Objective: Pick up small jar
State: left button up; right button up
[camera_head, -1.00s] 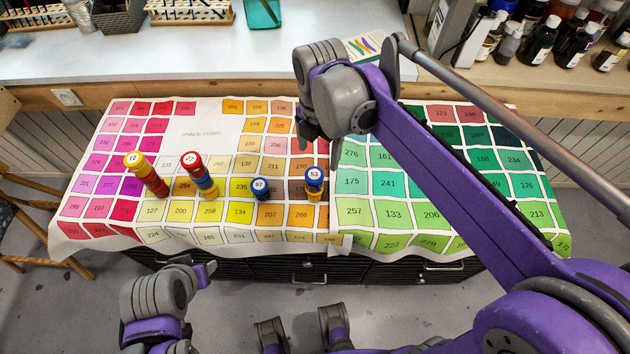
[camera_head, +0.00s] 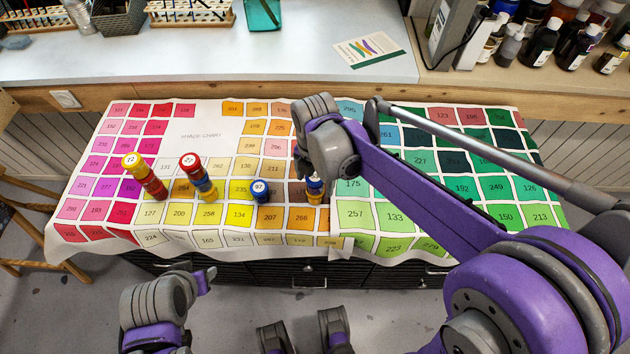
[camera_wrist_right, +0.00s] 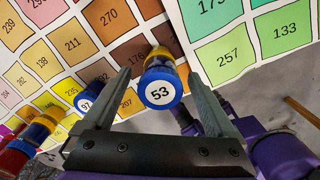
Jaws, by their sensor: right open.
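A small jar stack with a blue lid marked 53 and a yellow part below (camera_head: 315,194) stands on the shade chart, partly hidden behind my right gripper (camera_head: 305,172) in the head view. In the right wrist view, the 53 lid (camera_wrist_right: 160,94) lies between the two fingers of my open right gripper (camera_wrist_right: 159,76), with space at both sides. A low blue jar marked 97 (camera_head: 260,189) stands just left of it; it also shows in the wrist view (camera_wrist_right: 85,104). My left gripper (camera_head: 203,280) is at the lower left, away from the jars; its jaw state is unclear.
Two taller stacks stand further left: a yellow-topped one marked 12 (camera_head: 147,178) and a red-topped one marked 27 (camera_head: 197,175). The shade chart (camera_head: 205,136) covers the table. Bottles (camera_head: 543,42) and a card (camera_head: 369,50) are on the back counter.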

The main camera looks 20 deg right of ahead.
grip_shut()
dwell(0.4)
jog(key=shift+r, duration=0.1)
